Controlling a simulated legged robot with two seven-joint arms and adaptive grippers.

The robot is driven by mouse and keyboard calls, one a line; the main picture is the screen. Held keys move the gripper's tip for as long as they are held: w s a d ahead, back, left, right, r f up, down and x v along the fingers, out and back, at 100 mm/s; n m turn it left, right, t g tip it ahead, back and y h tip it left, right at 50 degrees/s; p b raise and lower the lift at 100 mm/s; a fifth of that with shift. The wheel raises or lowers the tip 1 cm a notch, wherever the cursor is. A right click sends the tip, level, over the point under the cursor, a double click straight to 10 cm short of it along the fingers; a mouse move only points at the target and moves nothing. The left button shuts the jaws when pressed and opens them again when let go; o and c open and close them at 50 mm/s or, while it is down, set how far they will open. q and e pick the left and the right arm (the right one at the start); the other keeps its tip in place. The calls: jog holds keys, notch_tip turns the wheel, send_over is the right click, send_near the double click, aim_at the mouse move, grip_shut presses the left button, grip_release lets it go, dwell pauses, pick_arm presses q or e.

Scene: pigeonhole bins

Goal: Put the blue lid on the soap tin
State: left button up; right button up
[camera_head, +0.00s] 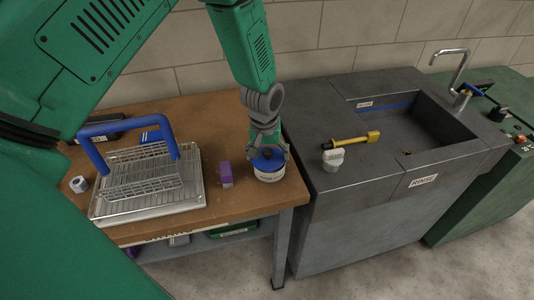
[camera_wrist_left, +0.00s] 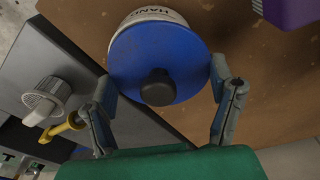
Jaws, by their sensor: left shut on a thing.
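The blue lid (camera_head: 262,164) with its black knob is at the mouth of the white soap tin (camera_head: 269,176), near the right end of the wooden bench. My left gripper (camera_head: 267,156) points down over it and is shut on the lid. In the left wrist view the fingers hold the blue lid (camera_wrist_left: 150,50) from both sides, with the knob facing the camera. The white tin (camera_wrist_left: 152,14) with dark lettering shows past the lid's far edge. I cannot tell whether the lid is fully seated or slightly above the rim. My right gripper is not in view.
A purple box (camera_head: 226,174) stands just left of the tin. A wire rack with a blue handle (camera_head: 88,151) sits on a metal tray (camera_head: 110,212) further left. Right of the bench is a dark sink unit (camera_head: 365,205) with a yellow-handled tool (camera_head: 346,140).

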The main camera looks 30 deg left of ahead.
pick_arm(q)
jog(key=shift+d+f, duration=0.15)
jog(key=shift+a+f, duration=0.2)
jog(key=shift+f, duration=0.05)
jog(key=o, duration=0.9)
jog(key=shift+a, duration=0.1)
jog(key=o, duration=0.4)
jog(key=shift+d, duration=0.2)
